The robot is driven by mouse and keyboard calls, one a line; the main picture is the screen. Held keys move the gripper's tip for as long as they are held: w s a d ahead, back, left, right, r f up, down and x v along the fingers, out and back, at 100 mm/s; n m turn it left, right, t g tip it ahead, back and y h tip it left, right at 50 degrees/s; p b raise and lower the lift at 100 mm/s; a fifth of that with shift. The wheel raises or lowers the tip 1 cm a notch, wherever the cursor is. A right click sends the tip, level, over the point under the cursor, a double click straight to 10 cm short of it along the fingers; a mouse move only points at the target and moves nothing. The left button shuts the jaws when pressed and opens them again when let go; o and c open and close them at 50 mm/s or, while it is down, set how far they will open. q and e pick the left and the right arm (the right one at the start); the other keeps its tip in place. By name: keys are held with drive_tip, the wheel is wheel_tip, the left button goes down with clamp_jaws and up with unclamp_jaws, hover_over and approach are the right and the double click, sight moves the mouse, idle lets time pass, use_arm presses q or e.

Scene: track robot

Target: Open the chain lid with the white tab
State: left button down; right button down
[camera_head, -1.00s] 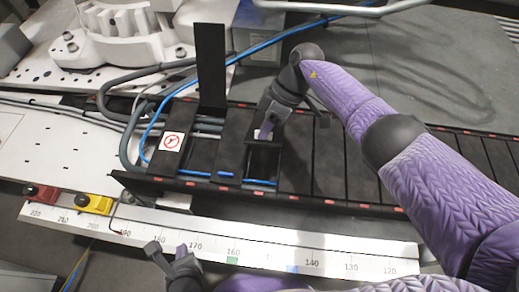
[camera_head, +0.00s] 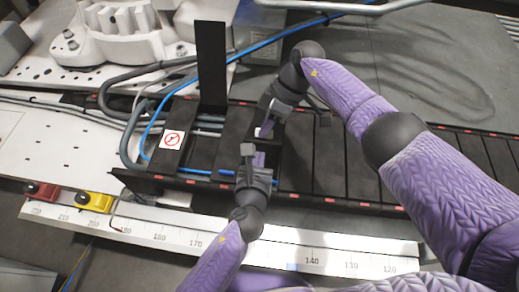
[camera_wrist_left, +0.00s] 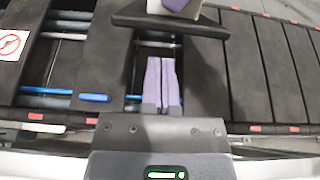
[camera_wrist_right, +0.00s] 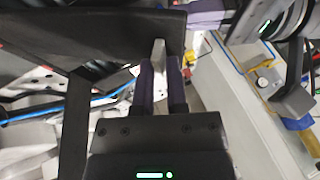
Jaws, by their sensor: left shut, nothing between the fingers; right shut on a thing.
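The chain lid (camera_wrist_right: 110,38) is a black plate with a white tab (camera_wrist_right: 158,62). In the right wrist view the tab is between the fingers of my right gripper (camera_wrist_right: 160,85), which is shut on it. In the head view my right gripper (camera_head: 265,128) holds the lid above the black chain (camera_head: 330,160), and it looks partly raised. In the left wrist view the lid's edge (camera_wrist_left: 160,24) crosses above an open gap with a blue hose. My left gripper (camera_head: 252,158) is shut and empty over this gap; its fingers (camera_wrist_left: 161,85) point toward the lid's edge.
Another black lid (camera_head: 211,65) stands upright at the left of the chain. A chain lid with a red warning sign (camera_head: 172,140) lies flat beside it. A white ruler strip (camera_head: 330,248) runs along the front, with red and yellow markers (camera_head: 94,202) at its left.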

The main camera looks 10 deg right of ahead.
use_arm(q)
drive_tip(key=shift+w+d+r, duration=0.15)
drive_tip(key=shift+w+r, duration=0.4)
drive_tip(key=shift+r, duration=0.25)
use_arm(e)
drive_tip(key=shift+w+d+f, duration=0.15)
drive_tip(key=shift+d, duration=0.05)
use_arm(q)
drive_tip(key=shift+w+d+r, duration=0.2)
drive_tip(key=shift+w+r, duration=0.25)
drive_tip(key=shift+r, duration=0.35)
